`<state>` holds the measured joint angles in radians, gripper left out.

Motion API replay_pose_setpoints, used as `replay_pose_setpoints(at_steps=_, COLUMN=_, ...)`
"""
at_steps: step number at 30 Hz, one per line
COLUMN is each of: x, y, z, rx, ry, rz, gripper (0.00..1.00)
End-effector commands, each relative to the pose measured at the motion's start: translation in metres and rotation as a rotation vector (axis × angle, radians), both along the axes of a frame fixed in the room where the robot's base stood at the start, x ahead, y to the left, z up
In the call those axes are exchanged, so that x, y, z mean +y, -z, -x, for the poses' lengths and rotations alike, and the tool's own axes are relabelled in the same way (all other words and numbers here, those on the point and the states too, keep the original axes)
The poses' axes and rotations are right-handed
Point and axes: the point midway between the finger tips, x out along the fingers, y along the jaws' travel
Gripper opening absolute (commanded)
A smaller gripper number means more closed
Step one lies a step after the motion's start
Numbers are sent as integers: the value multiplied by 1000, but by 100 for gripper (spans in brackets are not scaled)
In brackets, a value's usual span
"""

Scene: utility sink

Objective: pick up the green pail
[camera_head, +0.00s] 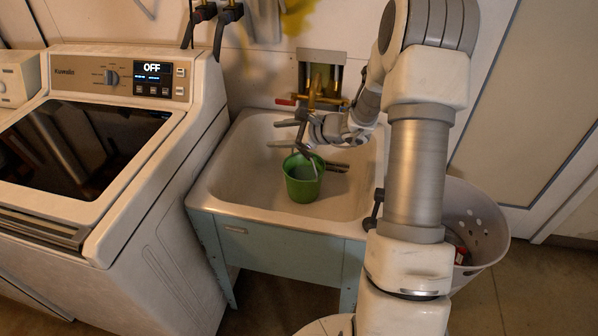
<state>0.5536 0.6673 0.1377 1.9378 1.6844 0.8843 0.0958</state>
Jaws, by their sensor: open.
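My arm reaches in from the right and hides part of the sink's right side.
Brass taps (322,97) with a red handle sit on the wall behind the sink. A white washing machine (110,190) stands close on the left. A grey perforated basket (480,220) stands on the floor at the right. The basin's left side is clear.

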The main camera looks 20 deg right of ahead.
Motion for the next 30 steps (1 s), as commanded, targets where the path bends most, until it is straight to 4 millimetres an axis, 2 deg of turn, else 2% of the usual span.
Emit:
replay_pose_setpoints(at_steps=1, x=-18, y=22, z=-8, rx=24, ry=78, rz=-59, gripper=61)
replay_pose_setpoints(at_steps=6, x=-76, y=85, z=-25, rx=81, ry=342, rz=-240, gripper=61)
replay_pose_setpoints(at_steps=9, x=-107, y=120, z=-26, rx=109, ry=480, rz=-328, gripper=61)
replay_pose_setpoints(at_steps=12, x=-128, y=145, z=-25, rx=127, ry=580, rz=-388, gripper=61)
replay_pose_setpoints(at_steps=15, x=-140, y=160, z=-23, rx=137, ry=638, rz=-423, gripper=61)
replay_pose_setpoints(at_steps=19, x=-145, y=170, z=-26, rx=141, ry=667, rz=-439, gripper=61)
replay_pose_setpoints(at_steps=30, x=-135, y=191, z=-73, rx=141, ry=665, rz=-438, gripper=61)
